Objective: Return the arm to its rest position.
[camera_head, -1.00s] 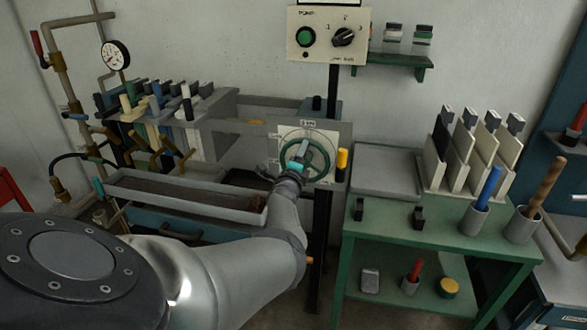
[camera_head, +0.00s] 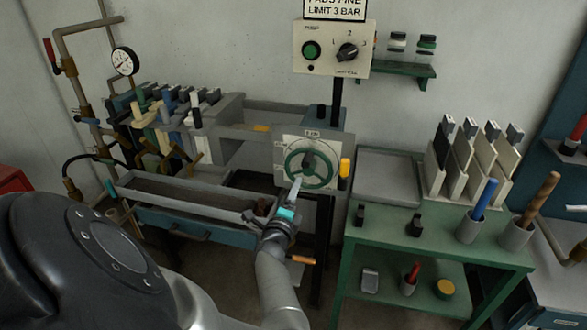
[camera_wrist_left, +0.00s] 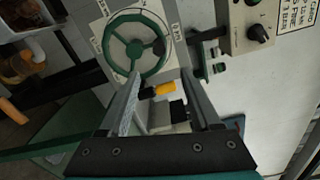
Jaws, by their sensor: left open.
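My left arm comes in from the lower left of the head view. Its gripper (camera_head: 293,192) is open and empty, in front of and below the green handwheel (camera_head: 309,166) on its white dial plate. In the left wrist view, the two fingers of the gripper (camera_wrist_left: 165,98) stand apart with nothing held between them. The handwheel (camera_wrist_left: 136,44) shows beyond the fingertips there, apart from them as far as I can tell. My right gripper is in neither view.
A green bench (camera_head: 445,236) with a grey tray (camera_head: 388,176), upright plates and tool cups stands at the right. A long trough (camera_head: 185,197) lies left of my gripper. A control box (camera_head: 331,47) hangs above the wheel. An orange-handled lever (camera_head: 302,260) is close to my wrist.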

